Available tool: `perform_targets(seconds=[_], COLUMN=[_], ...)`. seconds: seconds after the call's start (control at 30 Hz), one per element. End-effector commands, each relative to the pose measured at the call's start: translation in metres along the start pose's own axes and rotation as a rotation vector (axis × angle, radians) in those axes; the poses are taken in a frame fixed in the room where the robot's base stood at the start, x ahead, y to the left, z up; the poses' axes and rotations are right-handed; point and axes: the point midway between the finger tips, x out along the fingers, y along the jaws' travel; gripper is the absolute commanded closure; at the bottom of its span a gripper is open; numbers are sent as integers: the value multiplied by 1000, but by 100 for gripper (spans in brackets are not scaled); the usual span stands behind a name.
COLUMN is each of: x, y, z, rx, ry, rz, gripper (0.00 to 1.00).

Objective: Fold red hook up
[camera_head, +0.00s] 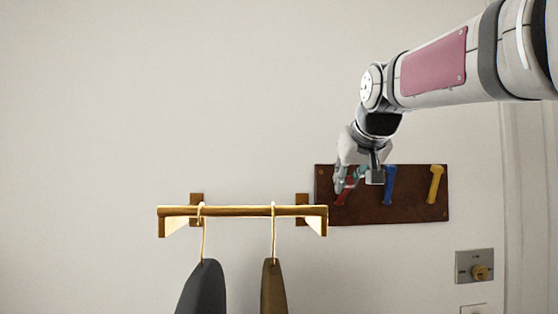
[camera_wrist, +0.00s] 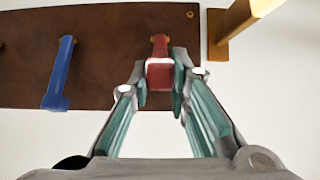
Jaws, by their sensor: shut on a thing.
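The red hook (camera_head: 342,196) is at the left end of a dark brown wall board (camera_head: 415,208), partly hidden behind my gripper in the head view. In the wrist view the red hook (camera_wrist: 160,72) lies between my fingertips, its block-like end facing the camera. My gripper (camera_head: 352,178) is at the board's left part, with its teal-padded fingers on either side of the hook. In the wrist view my gripper (camera_wrist: 162,84) is shut on the red hook. How far the hook is tilted from the board is hard to tell.
A blue hook (camera_head: 389,186) and a yellow hook (camera_head: 435,184) are on the same board, to the right. A metal plate with a knob (camera_head: 475,267) is lower right.

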Motion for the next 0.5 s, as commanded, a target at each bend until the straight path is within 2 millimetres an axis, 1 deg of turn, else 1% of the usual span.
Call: perform_targets(seconds=[0.03, 0.07, 0.5], x=[-5, -5, 5], y=[0, -1, 0], z=[-3, -4, -19], rx=[-2, -2, -2], ry=[-28, -42, -234], rz=[-2, -2, -1], gripper=[100, 100, 100])
